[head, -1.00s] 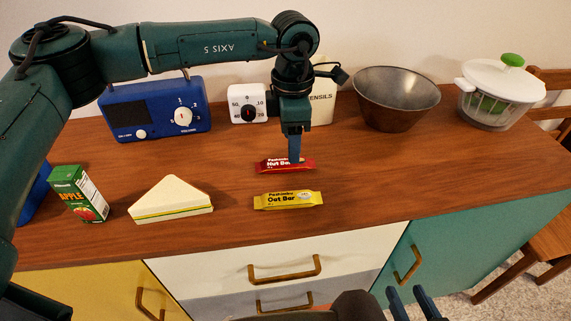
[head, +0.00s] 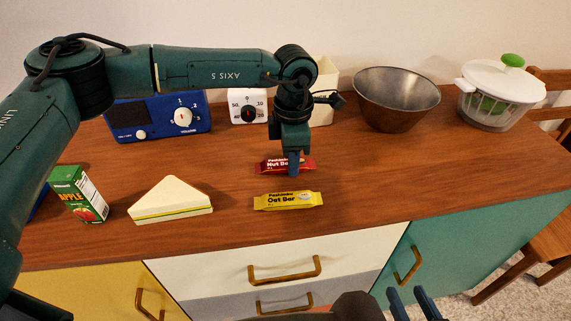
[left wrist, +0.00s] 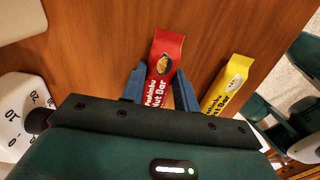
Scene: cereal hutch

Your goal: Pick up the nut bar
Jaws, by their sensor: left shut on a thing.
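The nut bar (head: 272,166) is a red packet lying on the wooden counter, behind the yellow oat bar (head: 288,201). My left gripper (head: 294,164) reaches down onto the nut bar from above and is shut on it. In the left wrist view, the nut bar (left wrist: 165,60) lies between the two blue fingers (left wrist: 159,88), with the oat bar (left wrist: 228,84) to its right. My right gripper (head: 412,302) shows only its blue fingertips at the bottom edge of the head view, apart from each other with nothing seen between them.
A sandwich (head: 172,200) and an apple juice carton (head: 78,194) stand to the left. A blue radio (head: 160,117), white timer (head: 247,106), metal bowl (head: 396,98) and salad spinner (head: 500,92) line the back. The counter's right front is clear.

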